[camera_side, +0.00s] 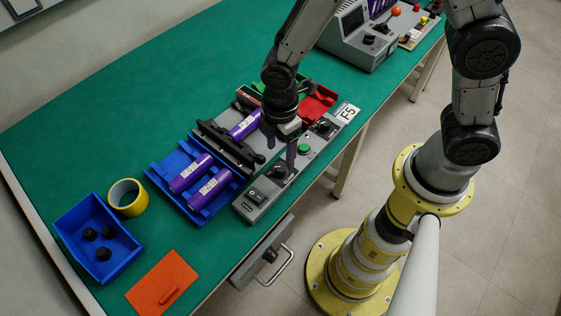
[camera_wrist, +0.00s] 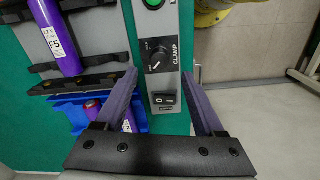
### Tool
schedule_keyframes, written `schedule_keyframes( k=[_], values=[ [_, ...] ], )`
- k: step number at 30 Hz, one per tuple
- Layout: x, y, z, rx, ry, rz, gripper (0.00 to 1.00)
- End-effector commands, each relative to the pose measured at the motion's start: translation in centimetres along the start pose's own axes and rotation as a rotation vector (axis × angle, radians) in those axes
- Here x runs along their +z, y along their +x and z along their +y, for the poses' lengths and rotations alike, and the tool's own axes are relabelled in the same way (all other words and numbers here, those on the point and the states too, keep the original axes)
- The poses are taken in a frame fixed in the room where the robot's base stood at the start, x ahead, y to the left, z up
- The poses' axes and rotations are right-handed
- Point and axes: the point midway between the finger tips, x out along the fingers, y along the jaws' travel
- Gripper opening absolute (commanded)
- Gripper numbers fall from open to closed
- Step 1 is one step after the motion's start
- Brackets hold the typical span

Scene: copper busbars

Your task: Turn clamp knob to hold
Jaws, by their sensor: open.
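The clamp knob (camera_wrist: 160,57) is a black round knob on a grey control panel, beside the printed word CLAMP. Its white pointer mark points to the lower left in the wrist view. In the side view the clamp knob (camera_side: 280,172) sits near the front left end of the panel (camera_side: 313,146). My gripper (camera_wrist: 159,75) is open and empty, its two purple-grey fingers spread on either side of the panel in the wrist view. In the side view my gripper (camera_side: 291,158) hangs over the panel close to the knob; whether it touches anything cannot be told.
A black rocker switch (camera_wrist: 163,98) and a green button (camera_side: 304,149) flank the knob. A purple cylinder (camera_side: 245,124) lies in the black-railed fixture (camera_side: 228,146). A blue tray (camera_side: 164,182) holds two more.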

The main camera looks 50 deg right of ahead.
Motion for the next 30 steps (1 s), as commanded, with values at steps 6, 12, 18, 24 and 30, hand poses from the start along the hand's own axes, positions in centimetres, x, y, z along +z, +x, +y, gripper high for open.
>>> schedule_keyframes(
  k=[6,12,18,24,30],
  values=[
    [0.1,3.9,-0.1,-0.004,0.001,-0.003,0.70],
    [0.0,5.6,0.0,-0.001,0.001,-0.001,0.70],
    [0.0,5.9,0.0,0.001,0.001,0.000,0.70],
    [0.0,5.9,0.0,0.001,0.001,0.000,0.61],
    [0.0,5.9,0.0,0.001,0.001,0.000,0.26]
  ],
)
